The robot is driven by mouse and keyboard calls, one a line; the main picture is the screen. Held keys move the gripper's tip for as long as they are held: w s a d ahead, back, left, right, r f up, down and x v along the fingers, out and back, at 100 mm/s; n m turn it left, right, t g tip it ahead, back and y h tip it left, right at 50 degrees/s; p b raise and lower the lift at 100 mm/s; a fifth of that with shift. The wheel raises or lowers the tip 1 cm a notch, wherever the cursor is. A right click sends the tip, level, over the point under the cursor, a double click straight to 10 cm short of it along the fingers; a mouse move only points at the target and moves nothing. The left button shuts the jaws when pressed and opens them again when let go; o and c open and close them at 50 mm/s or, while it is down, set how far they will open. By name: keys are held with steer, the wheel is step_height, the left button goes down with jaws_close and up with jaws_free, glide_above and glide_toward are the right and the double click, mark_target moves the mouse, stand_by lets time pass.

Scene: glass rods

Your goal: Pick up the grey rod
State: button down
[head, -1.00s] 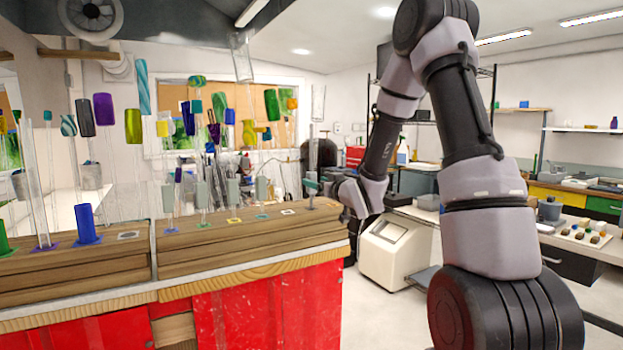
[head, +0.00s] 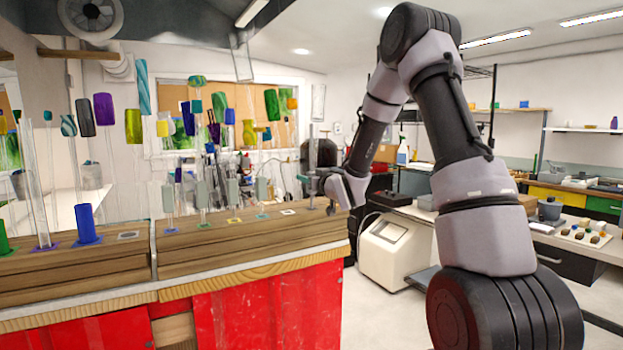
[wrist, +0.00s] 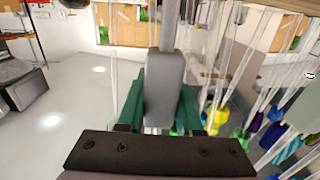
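The grey rod (head: 311,160) stands upright near the right end of the wooden rack (head: 245,238) in the head view, thin and small there. In the wrist view, its grey block-shaped part (wrist: 163,95) fills the space between my green fingers, with a grey round piece (wrist: 168,25) above it. My gripper (head: 306,179) is at the rod, reaching in from the right. In the wrist view, my gripper (wrist: 163,100) has one finger on each side of the block, very close to it. Whether both fingers press on it cannot be told.
Several clear rods with coloured ends stand left on the rack, including a yellow piece (wrist: 217,122) near my right finger in the wrist view. A blue cylinder (head: 86,224) stands farther left. The floor right of the red cabinet (head: 270,310) is partly clear.

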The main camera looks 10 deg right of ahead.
mark_target(311, 147)
step_height(311, 147, up, 10)
steer(key=shift+r, duration=0.1)
stand_by(0.5)
steer(key=shift+d, duration=0.1)
stand_by(0.4)
